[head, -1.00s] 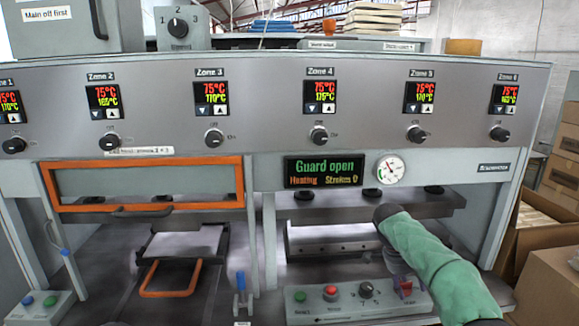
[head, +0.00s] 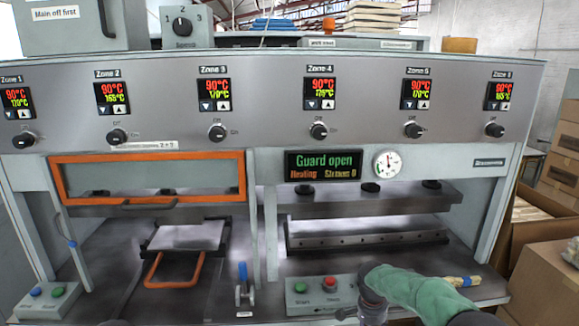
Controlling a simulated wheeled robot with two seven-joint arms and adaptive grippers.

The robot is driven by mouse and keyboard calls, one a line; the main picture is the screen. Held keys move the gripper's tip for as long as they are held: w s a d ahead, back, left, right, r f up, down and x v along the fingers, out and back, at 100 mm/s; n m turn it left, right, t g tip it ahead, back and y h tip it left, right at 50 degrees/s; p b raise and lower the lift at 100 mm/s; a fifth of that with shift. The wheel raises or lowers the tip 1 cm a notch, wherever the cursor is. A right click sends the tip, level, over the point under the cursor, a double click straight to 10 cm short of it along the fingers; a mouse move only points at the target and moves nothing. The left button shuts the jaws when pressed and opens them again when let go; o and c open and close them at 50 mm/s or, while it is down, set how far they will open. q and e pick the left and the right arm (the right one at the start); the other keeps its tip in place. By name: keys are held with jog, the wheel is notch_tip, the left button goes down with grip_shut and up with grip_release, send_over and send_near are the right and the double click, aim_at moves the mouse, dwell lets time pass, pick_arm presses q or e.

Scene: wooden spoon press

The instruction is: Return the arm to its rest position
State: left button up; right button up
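My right arm in its green sleeve comes in from the lower right. My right gripper (head: 372,304) is dark, low at the bottom edge in front of the control box (head: 303,300). Its fingertips are not clear, so open or shut cannot be told. It hides the right part of the box; the green button and red button (head: 330,283) still show. My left gripper is not in view. The press (head: 350,240) stands behind, its display (head: 324,166) reading "Guard open" and "Heating".
The orange-framed guard (head: 150,177) is at the left, above an orange handle (head: 174,270) on a tray. A blue-handled clamp (head: 243,280) stands between the bays. A brush (head: 462,281) lies right of my arm. Cardboard boxes (head: 545,275) stand at the far right.

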jog(key=s+a+f+n+y, duration=0.2)
jog(key=s+a+f, duration=0.2)
jog(key=f, duration=0.3)
jog(key=s+a+f+n+y, duration=0.1)
jog(key=s+a+f+n, duration=0.2)
jog(key=f, duration=0.4)
jog(key=s+a+f+n, duration=0.1)
jog(key=s+a+f, duration=0.1)
jog(key=s, duration=0.6)
jog(key=s+a+f+n+y, duration=0.1)
jog(key=s+a+f, duration=0.2)
jog(key=s, duration=0.6)
jog(key=s+a+f+n+y, duration=0.1)
jog(key=s+a+f, duration=0.1)
jog(key=s+f, duration=0.3)
jog(key=s, duration=0.4)
jog(key=shift+a, duration=0.25)
